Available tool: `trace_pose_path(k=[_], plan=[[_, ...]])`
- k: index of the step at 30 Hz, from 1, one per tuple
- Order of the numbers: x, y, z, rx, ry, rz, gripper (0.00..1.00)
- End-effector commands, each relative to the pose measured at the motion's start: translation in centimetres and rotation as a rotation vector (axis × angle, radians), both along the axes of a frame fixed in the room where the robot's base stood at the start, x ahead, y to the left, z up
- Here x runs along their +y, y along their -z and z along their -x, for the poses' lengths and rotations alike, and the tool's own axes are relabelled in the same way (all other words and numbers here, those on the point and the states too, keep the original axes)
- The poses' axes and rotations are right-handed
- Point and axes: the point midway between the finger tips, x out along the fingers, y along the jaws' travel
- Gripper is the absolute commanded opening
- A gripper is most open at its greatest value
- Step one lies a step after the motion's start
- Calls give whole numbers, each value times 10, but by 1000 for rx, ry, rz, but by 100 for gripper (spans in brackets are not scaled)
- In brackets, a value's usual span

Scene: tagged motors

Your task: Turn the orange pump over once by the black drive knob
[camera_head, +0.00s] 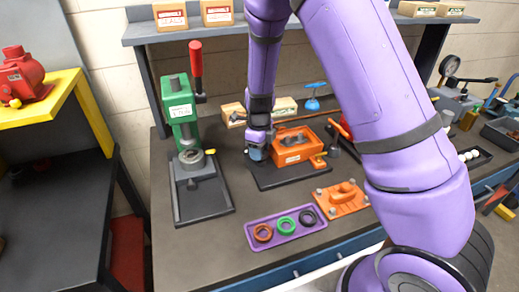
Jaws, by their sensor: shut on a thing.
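The orange pump (295,147) is a box-shaped body with a white label, standing on a black base plate (276,177) in the middle of the bench. My gripper (257,150) is at the left end of the pump, pointing down from my purple arm. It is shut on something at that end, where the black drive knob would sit. The knob itself is hidden by the gripper, and its angle cannot be seen.
A green press (182,118) with a red handle stands left of the pump. In front lie a purple tray (254,241) with three rings and an orange plate (341,203) with bolts. A blue-handled valve (312,103) stands behind. Bare bench shows at the front left.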

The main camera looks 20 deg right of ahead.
Motion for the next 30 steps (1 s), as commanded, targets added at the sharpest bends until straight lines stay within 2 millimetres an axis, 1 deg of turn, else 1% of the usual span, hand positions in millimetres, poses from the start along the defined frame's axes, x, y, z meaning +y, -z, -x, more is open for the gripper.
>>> trace_pose_path(k=[5, 11, 30], plan=[[0, 0, 0, 0, -36, 0, 23], [0, 0, 1, 0, -143, 0, 23], [1, 0, 4, -1, -731, 1, 23]])
